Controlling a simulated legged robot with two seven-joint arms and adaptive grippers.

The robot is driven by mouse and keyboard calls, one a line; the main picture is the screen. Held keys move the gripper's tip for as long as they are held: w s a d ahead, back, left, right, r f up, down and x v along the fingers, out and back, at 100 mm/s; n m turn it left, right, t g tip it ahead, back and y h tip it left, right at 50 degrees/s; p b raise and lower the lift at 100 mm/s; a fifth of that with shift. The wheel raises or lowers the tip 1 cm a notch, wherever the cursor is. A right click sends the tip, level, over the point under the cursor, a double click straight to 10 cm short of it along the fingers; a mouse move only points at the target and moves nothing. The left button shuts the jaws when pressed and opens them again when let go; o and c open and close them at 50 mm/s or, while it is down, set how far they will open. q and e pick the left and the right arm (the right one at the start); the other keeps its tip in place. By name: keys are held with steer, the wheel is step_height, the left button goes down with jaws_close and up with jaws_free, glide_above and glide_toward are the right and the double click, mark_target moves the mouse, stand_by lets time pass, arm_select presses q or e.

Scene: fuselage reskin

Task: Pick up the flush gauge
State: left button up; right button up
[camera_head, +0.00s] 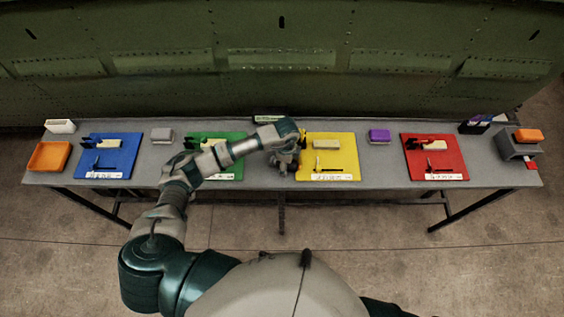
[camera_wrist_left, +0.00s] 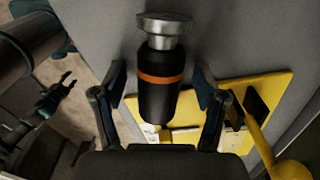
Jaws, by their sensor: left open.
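A black cylinder with an orange band and a silver metal cap (camera_wrist_left: 160,88) stands out in the left wrist view; I take it to be the flush gauge. My left gripper (camera_wrist_left: 158,80) is open, with one finger on each side of the cylinder. Gaps show between the fingers and its sides. In the head view my left gripper (camera_head: 285,163) is over the grey table just left of the yellow board (camera_head: 344,168), and the gauge cannot be made out there. A small dark clawed shape, apparently my right gripper (camera_wrist_left: 64,88), shows in the left wrist view.
The grey table (camera_head: 388,170) also holds blue (camera_head: 117,148), green (camera_head: 236,172) and red (camera_head: 453,163) boards with small parts. An orange tray (camera_head: 48,156) lies left; a grey holder (camera_head: 515,148) stands right. The green fuselage panel (camera_head: 190,40) rises behind.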

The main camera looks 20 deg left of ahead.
arm_select(q)
steer(key=shift+f, duration=0.1)
steer(key=c, duration=1.3)
jaws_close()
